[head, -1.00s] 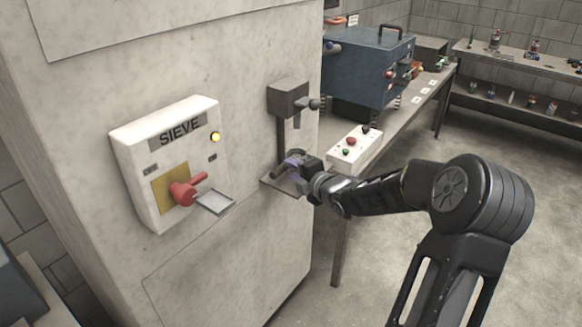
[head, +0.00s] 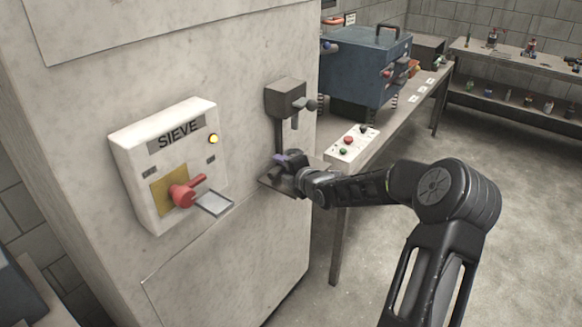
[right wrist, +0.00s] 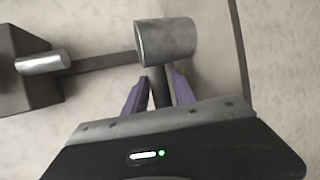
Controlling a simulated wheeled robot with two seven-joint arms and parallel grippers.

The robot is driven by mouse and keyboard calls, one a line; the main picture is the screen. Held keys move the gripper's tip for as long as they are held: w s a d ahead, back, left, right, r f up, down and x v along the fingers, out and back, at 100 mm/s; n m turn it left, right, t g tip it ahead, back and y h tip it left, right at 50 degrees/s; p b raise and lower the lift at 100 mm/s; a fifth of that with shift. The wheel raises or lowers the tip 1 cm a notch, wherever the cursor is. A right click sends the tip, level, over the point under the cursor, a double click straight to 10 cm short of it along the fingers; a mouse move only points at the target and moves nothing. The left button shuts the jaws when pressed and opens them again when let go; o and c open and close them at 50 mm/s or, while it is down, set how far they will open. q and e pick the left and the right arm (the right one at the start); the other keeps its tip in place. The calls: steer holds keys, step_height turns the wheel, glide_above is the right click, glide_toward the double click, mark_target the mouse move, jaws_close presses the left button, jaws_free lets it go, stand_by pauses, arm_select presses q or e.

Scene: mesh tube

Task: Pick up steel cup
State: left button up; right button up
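The steel cup (right wrist: 167,42) is a short grey metal cylinder, seen from close up in the right wrist view. A dark handle-like bar (right wrist: 160,88) runs from it towards my right gripper (right wrist: 161,80). That gripper's two purple fingers stand on either side of the bar and look open, with a small gap at least on the right. In the head view, my right gripper (head: 284,160) is at the small shelf (head: 280,187) under the dispenser, and I cannot make out the cup clearly there. My left gripper is not in view.
The dispenser (head: 286,98) with its spout (right wrist: 43,62) projects from the pale cabinet above the shelf. The sieve panel (head: 165,165), with a red lever and small tray, is to the left. A bench with a button box (head: 353,147) and blue machine (head: 368,68) stands behind.

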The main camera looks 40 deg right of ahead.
steer(key=shift+x, duration=1.1)
steer(key=shift+c, duration=0.3)
jaws_close()
steer(key=shift+r, duration=0.15)
stand_by(0.5)
